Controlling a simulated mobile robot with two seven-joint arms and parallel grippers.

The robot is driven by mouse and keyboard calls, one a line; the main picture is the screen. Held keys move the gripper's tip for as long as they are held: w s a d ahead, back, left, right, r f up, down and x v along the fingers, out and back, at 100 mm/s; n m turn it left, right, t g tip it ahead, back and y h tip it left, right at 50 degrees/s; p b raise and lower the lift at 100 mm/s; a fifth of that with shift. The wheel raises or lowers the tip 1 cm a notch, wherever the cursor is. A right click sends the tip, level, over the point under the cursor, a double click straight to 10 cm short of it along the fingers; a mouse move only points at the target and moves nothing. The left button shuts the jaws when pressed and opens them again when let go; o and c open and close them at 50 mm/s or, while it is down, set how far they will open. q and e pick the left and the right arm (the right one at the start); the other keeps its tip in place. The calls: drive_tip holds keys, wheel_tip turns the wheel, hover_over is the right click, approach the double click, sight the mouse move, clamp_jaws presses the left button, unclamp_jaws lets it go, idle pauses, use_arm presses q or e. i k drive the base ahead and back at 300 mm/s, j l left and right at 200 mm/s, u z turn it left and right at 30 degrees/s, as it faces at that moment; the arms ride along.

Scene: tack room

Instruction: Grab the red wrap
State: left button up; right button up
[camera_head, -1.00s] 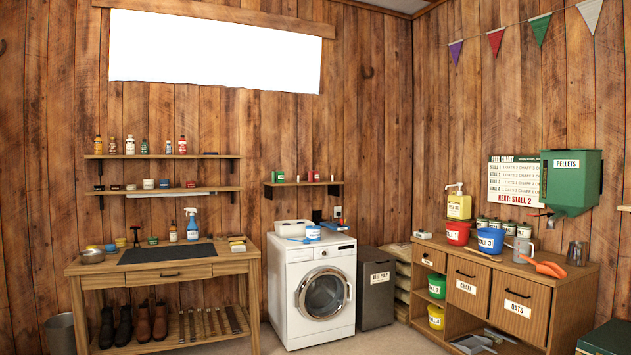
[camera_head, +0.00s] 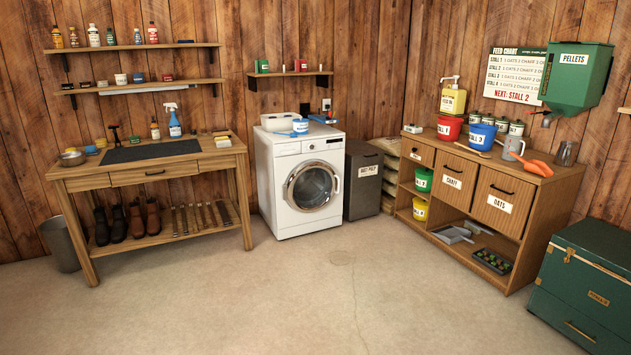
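A small red item (camera_head: 300,65) stands on the short wooden shelf (camera_head: 289,74) on the back wall above the washing machine. It may be the red wrap, but it is too small to tell for sure. A small green item (camera_head: 262,66) stands on the same shelf, to its left. Neither of my grippers is in view.
A white washing machine (camera_head: 299,184) stands below the shelf with a tub (camera_head: 278,121) on top. A workbench (camera_head: 72,184) is at the left, a feed cabinet (camera_head: 476,164) and green chest (camera_head: 590,262) at the right. The middle floor (camera_head: 300,290) is clear.

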sight(301, 64)
drive_tip(key=i+z, duration=0.45)
drive_tip(key=i, duration=4.45)
